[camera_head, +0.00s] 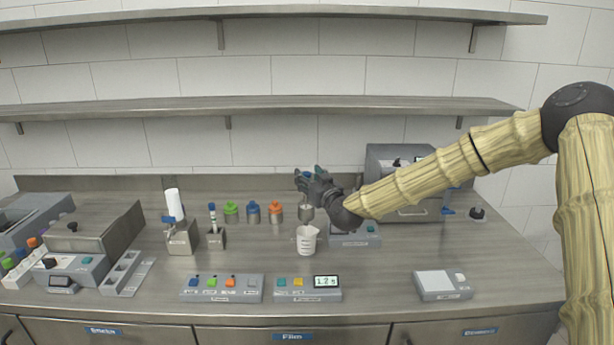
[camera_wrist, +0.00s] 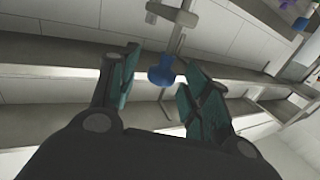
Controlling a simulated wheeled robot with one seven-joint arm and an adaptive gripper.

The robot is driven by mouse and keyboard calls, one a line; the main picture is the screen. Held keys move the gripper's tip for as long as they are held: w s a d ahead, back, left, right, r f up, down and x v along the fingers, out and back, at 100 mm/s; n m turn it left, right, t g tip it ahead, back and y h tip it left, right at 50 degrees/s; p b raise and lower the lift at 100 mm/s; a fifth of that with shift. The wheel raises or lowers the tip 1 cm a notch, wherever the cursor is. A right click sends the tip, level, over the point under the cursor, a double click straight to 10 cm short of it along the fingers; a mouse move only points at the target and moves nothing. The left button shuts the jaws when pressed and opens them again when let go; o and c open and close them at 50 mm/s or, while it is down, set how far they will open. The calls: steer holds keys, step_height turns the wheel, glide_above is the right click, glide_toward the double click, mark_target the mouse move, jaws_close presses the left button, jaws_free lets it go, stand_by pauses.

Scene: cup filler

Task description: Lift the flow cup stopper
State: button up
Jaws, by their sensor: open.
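The flow cup stopper has a blue round knob (camera_wrist: 161,73), seen in the wrist view between my two finger pads. Gaps show on both sides, so the fingers are around it but not closed on it. My gripper (camera_wrist: 158,64) is open, with teal pads. In the head view my gripper (camera_head: 308,177) is above the grey metal flow cup (camera_head: 306,213), which hangs over a white beaker (camera_head: 307,241). My gripper hides most of the stopper there.
A control box with a display (camera_head: 307,288) sits in front of the beaker. Orange (camera_head: 276,213), blue and green-topped containers stand left of the cup. A grey oven-like box (camera_head: 385,160) is behind my arm. A scale-like pad (camera_head: 442,284) lies front right, with bare counter around it.

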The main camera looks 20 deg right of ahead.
steer(key=s+d, duration=0.1)
steer(key=s, duration=0.8)
steer(key=shift+s, duration=0.4)
steer(key=shift+d, duration=0.1)
